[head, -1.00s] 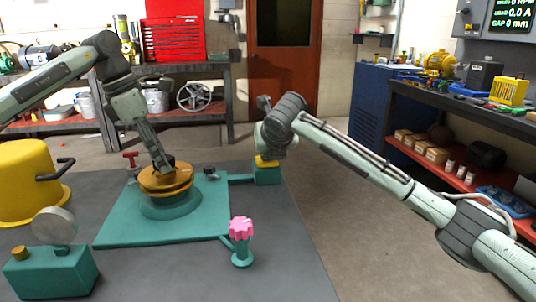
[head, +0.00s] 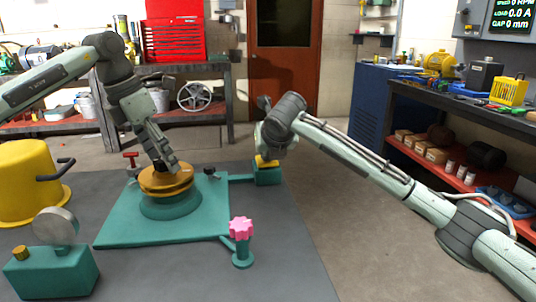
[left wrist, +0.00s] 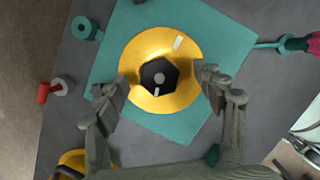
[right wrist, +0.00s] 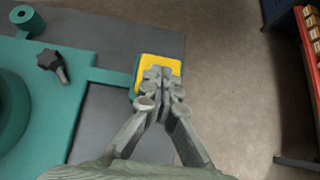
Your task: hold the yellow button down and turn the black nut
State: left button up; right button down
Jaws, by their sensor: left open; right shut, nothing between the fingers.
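The black nut (left wrist: 159,77) is a hexagon with a grey centre, in the middle of a gold disc (left wrist: 184,97) on a round teal base. In the head view the gold disc (head: 150,185) shows, but the nut is hidden. My left gripper (left wrist: 160,85) is open above the disc, one finger on each side of the nut, apart from it. It points down in the head view (head: 168,166). The yellow button (right wrist: 146,63) tops a teal block at the plate's right. My right gripper (right wrist: 163,75) is shut, its tips over the button and apparently touching it; contact is partly hidden.
A teal plate (head: 120,232) carries the base. Around it are a red-handled valve (head: 130,155), a pink knob (head: 241,228), a small black knob (head: 210,172), a yellow pot (head: 22,190) and a teal block with a round dial (head: 60,268). The table's front right is clear.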

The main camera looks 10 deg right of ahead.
pick_arm(q)
jog(key=n+t+y, duration=0.1)
jog(key=n, duration=0.5)
jog(key=shift+s+d, duration=0.1)
jog(key=shift+d, duration=0.05)
pick_arm(e)
jog(key=shift+f, duration=0.25)
pick_arm(q)
jog(key=n+y, duration=0.1)
jog(key=n, duration=0.3)
jog(key=shift+y, duration=0.3)
jog(key=shift+s+f, duration=0.1)
jog(key=shift+f, duration=0.05)
jog(key=shift+c, duration=0.3)
